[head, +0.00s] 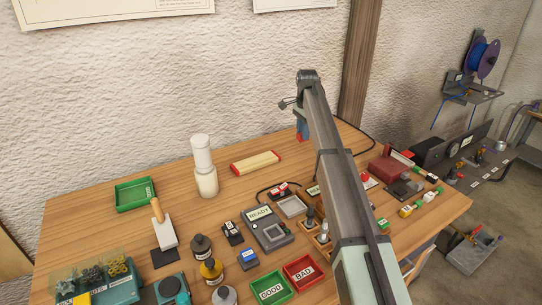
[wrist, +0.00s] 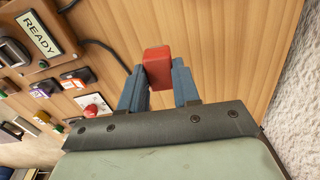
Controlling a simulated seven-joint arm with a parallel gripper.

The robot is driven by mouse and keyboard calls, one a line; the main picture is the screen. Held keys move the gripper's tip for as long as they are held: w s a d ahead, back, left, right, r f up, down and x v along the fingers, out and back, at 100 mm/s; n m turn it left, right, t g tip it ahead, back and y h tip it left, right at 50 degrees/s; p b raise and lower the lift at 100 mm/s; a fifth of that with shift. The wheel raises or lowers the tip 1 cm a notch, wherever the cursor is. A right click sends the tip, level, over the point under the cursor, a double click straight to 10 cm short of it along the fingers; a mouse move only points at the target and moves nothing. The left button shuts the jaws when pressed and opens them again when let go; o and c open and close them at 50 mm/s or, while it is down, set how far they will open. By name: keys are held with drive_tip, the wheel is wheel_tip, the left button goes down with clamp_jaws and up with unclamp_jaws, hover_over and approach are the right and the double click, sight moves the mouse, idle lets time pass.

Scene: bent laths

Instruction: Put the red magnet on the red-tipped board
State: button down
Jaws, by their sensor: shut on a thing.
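The red magnet (wrist: 157,66) is a small red block between the two blue fingers of my gripper (wrist: 160,84) in the wrist view. My gripper is shut on it and appears to hold it above the wooden table. In the head view my gripper (head: 301,130) is at the back of the table, partly hidden by my arm, with a bit of red at its fingertips. The red-tipped board (head: 255,163) is a pale lath with red ends. It lies on the table to the left of my gripper, apart from it. The board does not show in the wrist view.
A white bottle (head: 206,180) stands left of the board. A green tray (head: 136,194) lies farther left. A READY device (head: 268,231), small bottles and GOOD (head: 271,289) and BAD (head: 304,272) trays fill the front. The tabletop around the board is mostly clear.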

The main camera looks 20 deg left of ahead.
drive_tip(key=r+n, duration=0.2)
hover_over(256, 160)
drive_tip(key=shift+m, duration=0.5)
drive_tip(key=shift+s+f, duration=0.1)
drive_tip(key=shift+f, duration=4.9)
drive_tip(key=shift+f, duration=0.15)
drive_tip(key=c, duration=0.8)
unclamp_jaws()
wheel_tip(256, 160, up, 12)
drive_tip(key=shift+r, duration=0.2)
